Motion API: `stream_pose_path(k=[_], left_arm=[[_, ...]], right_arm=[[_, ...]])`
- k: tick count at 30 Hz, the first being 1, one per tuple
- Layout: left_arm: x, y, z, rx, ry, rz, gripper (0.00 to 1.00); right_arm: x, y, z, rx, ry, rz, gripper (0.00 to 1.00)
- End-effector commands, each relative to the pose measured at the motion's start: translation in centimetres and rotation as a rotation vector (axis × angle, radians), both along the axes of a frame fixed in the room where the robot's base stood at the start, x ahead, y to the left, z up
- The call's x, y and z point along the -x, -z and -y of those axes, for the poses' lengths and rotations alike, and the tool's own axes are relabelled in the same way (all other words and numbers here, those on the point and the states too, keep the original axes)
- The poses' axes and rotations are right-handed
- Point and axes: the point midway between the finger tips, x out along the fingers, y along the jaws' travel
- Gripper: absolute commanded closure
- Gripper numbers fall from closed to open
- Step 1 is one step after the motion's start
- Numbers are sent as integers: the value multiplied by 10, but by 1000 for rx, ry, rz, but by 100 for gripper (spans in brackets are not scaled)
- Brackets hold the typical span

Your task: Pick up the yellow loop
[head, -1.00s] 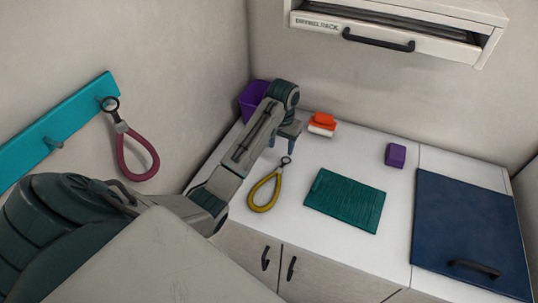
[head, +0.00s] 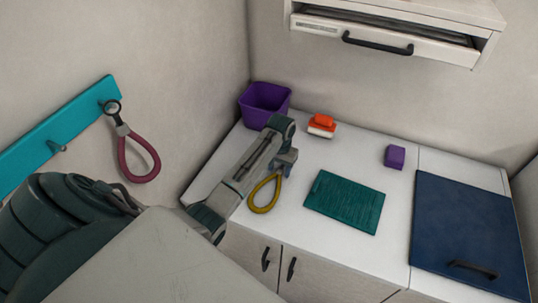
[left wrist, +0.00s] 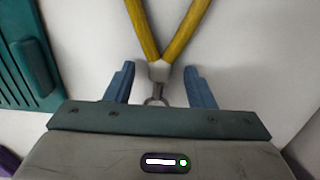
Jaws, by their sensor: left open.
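The yellow loop (head: 264,194) lies on the white counter, left of the green mat. Its ring end is hidden behind my left gripper (head: 285,171) in the head view. In the left wrist view the yellow loop (left wrist: 165,35) runs down to a pale collar and a dark metal ring. My left gripper (left wrist: 160,88) is open there, with one blue finger on each side of the collar and ring. I cannot tell how far the fingertips are above the counter. My right gripper is not in view.
A green ribbed mat (head: 345,201) lies right of the loop. A purple bin (head: 265,97), an orange-and-white brush (head: 321,126) and a purple block (head: 395,157) stand farther back. A maroon loop (head: 138,158) hangs from the teal wall rack (head: 40,140). A dark blue panel (head: 465,232) covers the right.

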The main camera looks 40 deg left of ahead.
Motion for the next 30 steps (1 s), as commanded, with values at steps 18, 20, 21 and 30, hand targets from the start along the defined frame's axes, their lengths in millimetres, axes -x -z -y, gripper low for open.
stream_pose_path(k=[18, 20, 21, 30], left_arm=[[0, 2, 0, 0, 0, 0, 100], [0, 2, 0, 0, 0, 0, 100], [0, 2, 0, 0, 0, 0, 100], [-1, -5, -1, 0, -1, 2, 100]], right_arm=[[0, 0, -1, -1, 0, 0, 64], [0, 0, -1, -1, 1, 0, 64], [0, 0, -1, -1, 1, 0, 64], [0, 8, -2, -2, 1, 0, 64]])
